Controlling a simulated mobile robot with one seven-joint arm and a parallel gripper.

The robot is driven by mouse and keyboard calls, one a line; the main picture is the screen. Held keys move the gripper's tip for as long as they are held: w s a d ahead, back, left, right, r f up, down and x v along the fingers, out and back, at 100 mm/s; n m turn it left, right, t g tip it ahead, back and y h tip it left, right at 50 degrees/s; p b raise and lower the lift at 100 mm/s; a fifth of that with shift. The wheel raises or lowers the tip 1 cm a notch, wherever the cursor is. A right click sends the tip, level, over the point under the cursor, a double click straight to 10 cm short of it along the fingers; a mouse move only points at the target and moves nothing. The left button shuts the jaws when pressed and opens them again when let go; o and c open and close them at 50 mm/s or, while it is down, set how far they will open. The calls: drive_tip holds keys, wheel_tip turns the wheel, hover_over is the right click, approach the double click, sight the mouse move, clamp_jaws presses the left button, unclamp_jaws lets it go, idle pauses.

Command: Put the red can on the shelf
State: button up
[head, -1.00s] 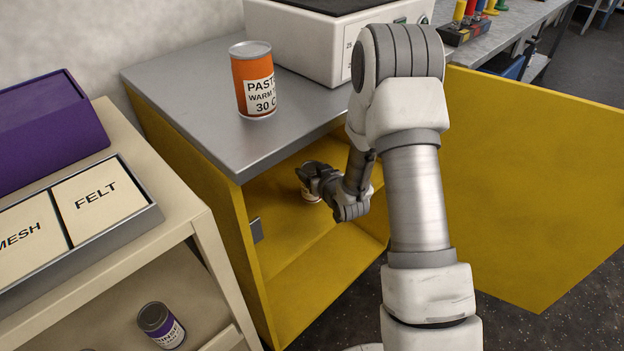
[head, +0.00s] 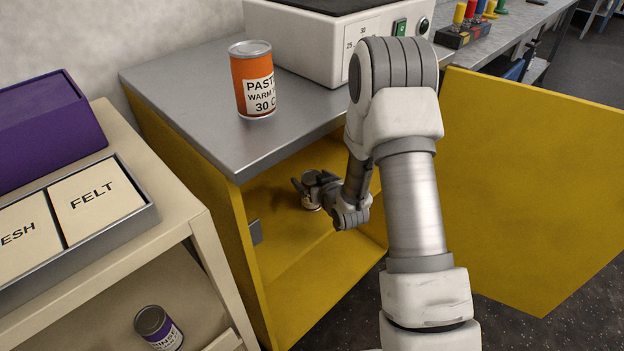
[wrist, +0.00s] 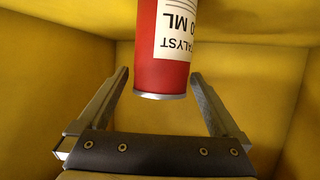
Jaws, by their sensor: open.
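The red can (wrist: 163,55), with a white label reading partly "CATALYST" and "0 ML", appears between my gripper's two spread fingers (wrist: 159,75) in the wrist view. Its label is upside down there, and one end of the can is cut off by the frame edge. Gaps show on both sides of the can, so the fingers look clear of it. A cream shelf unit (head: 205,245) stands at left.
An orange paste can (head: 252,80) and a white appliance (head: 310,45) stand on the grey cabinet top. The open yellow door (head: 530,170) bounds the right. A purple-labelled can (head: 158,328) is inside the shelf unit, with free room beside it.

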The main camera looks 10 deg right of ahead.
drive_tip(key=p+v, duration=0.3)
drive_tip(key=v, duration=0.9)
drive_tip(key=shift+s+r, duration=0.1)
drive_tip(key=shift+s, duration=0.05)
